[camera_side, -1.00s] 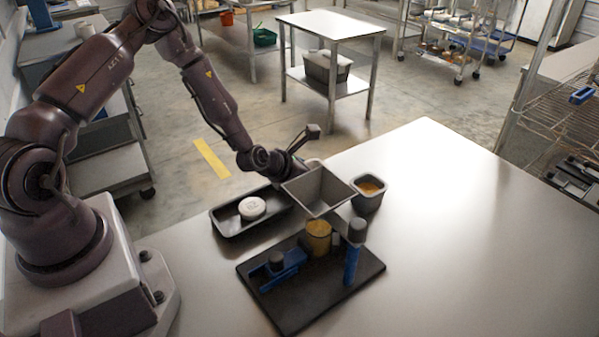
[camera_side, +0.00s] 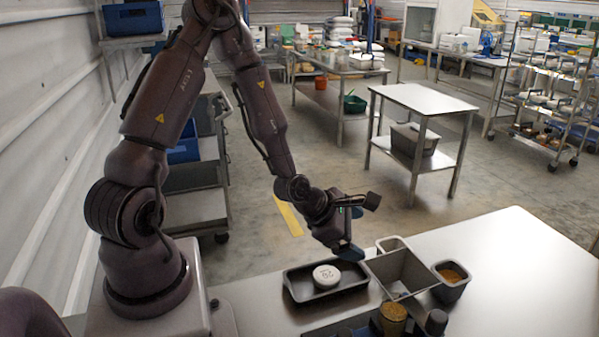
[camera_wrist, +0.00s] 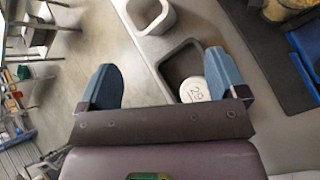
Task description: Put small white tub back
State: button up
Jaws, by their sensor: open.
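The small white tub (camera_side: 390,243) stands at the back edge of the steel table, just behind the square grey hopper (camera_side: 403,272), which hides its lower part. In the wrist view the tub (camera_wrist: 163,20) is at the top, beyond the fingers, and looks empty. My gripper (camera_side: 350,250) is in the air above the back of the black tray, left of the tub. In the wrist view its two blue fingers (camera_wrist: 165,85) are wide apart with nothing held between them.
The black tray (camera_side: 295,291) holds a white round disc (camera_side: 326,276) with a number on it. A grey tub of orange-brown material (camera_side: 451,281) stands right of the hopper. A yellow-brown jar (camera_side: 393,318) is in front. The table's right side is clear.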

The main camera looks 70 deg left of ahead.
jog(key=s+d+r+m+g, duration=0.1)
jog(key=s+d+r+m, duration=0.1)
jog(key=s+r+m, duration=0.6)
jog(key=s+d+r+m+g, duration=0.2)
jog(key=s+r+m, duration=0.7)
jog(key=r+m, duration=0.6)
jog(key=d+m, duration=0.1)
jog(key=m, duration=0.5)
jog(key=shift+m, duration=0.3)
jog(key=shift+d, duration=0.1)
